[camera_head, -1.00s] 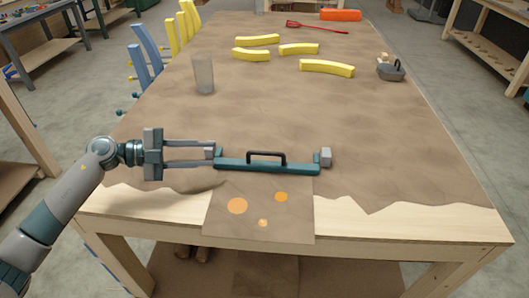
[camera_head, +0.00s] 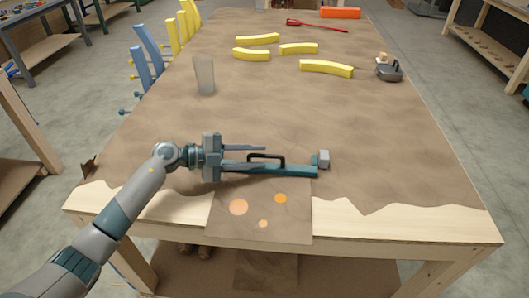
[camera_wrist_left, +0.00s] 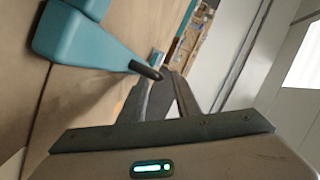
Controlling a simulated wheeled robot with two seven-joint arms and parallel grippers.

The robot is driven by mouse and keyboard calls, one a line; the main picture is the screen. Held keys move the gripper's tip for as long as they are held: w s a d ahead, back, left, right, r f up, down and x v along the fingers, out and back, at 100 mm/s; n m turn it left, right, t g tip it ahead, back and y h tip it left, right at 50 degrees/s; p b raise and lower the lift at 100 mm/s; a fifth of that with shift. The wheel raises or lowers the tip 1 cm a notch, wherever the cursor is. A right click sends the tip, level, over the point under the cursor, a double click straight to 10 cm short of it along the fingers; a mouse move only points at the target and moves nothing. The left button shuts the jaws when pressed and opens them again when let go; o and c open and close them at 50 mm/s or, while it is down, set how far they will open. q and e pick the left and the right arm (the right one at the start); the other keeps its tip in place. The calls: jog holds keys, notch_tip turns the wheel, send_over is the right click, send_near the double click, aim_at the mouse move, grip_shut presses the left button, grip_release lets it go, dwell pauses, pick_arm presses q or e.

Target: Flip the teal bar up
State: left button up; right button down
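The teal bar (camera_head: 290,171) lies along the near part of the table, with a black handle (camera_head: 281,160) on top and a grey block (camera_head: 322,158) at its right end. My left gripper (camera_head: 264,158) comes in from the left, level with the bar. Its two fingers are apart and point right, reaching beside the handle and over the bar's left part, which they partly hide. The left wrist view shows a teal part (camera_wrist_left: 80,42) left of the fingers (camera_wrist_left: 168,78) and a dark tip near them. I cannot tell whether they touch. My right gripper is not in view.
A brown sheet with orange spots (camera_head: 262,225) hangs over the near edge. A translucent cup (camera_head: 204,75) stands at the back left. Several yellow curved bars (camera_head: 326,68), a red tool (camera_head: 318,27) and a grey basket (camera_head: 389,71) lie farther back. The table's middle is clear.

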aim_at(259, 156)
pick_arm(q)
jog(key=shift+p+x, duration=0.3)
jog(key=shift+x, duration=1.35)
jog(key=shift+c, duration=0.2)
grip_shut()
jog(key=shift+a, duration=0.1)
